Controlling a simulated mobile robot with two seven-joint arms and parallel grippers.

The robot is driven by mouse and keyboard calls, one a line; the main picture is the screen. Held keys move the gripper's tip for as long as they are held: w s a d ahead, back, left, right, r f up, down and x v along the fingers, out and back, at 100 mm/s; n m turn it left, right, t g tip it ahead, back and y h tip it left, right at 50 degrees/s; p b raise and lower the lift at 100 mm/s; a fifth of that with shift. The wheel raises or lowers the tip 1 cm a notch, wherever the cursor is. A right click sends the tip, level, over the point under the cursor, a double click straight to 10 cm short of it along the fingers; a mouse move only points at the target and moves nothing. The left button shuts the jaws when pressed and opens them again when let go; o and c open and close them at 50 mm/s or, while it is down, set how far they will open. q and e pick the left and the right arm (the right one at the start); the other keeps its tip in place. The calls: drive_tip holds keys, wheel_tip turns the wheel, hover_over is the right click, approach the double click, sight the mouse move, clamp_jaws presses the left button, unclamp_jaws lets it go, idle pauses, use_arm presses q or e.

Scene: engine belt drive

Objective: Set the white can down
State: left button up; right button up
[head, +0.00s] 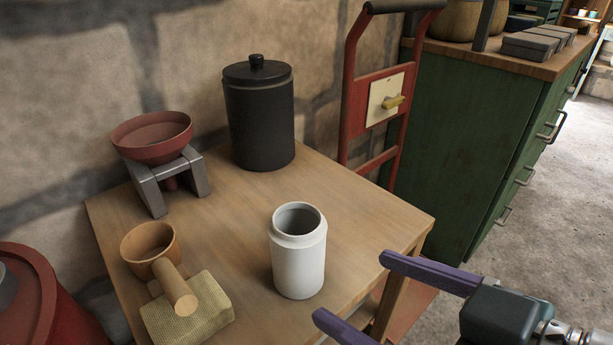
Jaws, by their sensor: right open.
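The white can (298,268) stands upright on the wooden table (240,212), near its front right part. Its top is open. My left gripper is not in view.
A red hand truck (375,95) and green cabinet (480,140) stand behind. The table's middle is clear.

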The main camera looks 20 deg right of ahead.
drive_tip(key=s+d+f+m+g+h, duration=0.2)
drive_tip(key=s+d+g+h, duration=0.2)
drive_tip(key=s+g, duration=0.5)
drive_tip(key=shift+s, duration=0.25)
drive_tip(key=shift+d, duration=0.1)
